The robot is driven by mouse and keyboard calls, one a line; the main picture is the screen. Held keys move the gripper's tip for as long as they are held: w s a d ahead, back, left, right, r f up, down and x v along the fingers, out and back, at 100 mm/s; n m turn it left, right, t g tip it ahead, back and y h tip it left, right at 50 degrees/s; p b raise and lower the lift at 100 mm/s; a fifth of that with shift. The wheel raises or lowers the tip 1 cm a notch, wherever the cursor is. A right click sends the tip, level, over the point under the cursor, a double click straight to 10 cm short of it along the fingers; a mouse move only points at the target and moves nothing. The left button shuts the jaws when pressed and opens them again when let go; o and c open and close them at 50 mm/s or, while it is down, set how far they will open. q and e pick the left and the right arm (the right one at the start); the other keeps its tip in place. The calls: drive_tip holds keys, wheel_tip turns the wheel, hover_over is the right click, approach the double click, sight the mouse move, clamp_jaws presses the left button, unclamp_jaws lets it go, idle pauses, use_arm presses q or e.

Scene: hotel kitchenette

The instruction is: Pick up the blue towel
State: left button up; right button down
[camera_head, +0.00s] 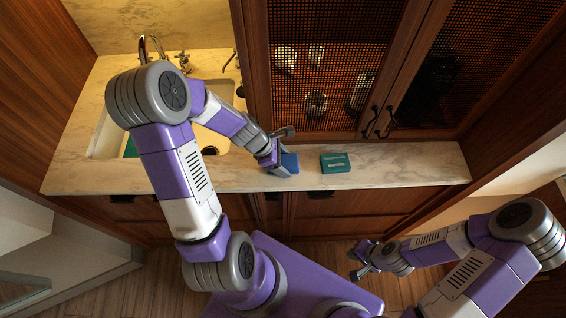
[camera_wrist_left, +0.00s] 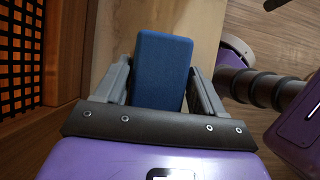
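The blue towel (camera_head: 290,162) looks like a small folded block and is at the front part of the marble counter. In the left wrist view the blue towel (camera_wrist_left: 161,70) sits between the two grey fingers. My left gripper (camera_head: 277,153) reaches it from the left, with one finger close along each side. I cannot tell whether the fingers press on it or whether it is raised off the counter. My right gripper (camera_head: 358,264) is low at the right, away from the counter, and looks open and empty.
A teal box (camera_head: 335,162) lies on the counter just right of the towel. The sink (camera_head: 104,136) and faucet (camera_head: 150,46) are at the left. Mesh-fronted cabinet doors (camera_head: 330,85) stand close behind the towel. The counter (camera_head: 410,174) is clear further right.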

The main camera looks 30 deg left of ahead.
sight(283, 161)
use_arm(q)
drive_tip(key=c, duration=0.6)
wheel_tip(283, 161, up, 10)
drive_tip(key=p, duration=0.4)
drive_tip(key=shift+r, duration=0.15)
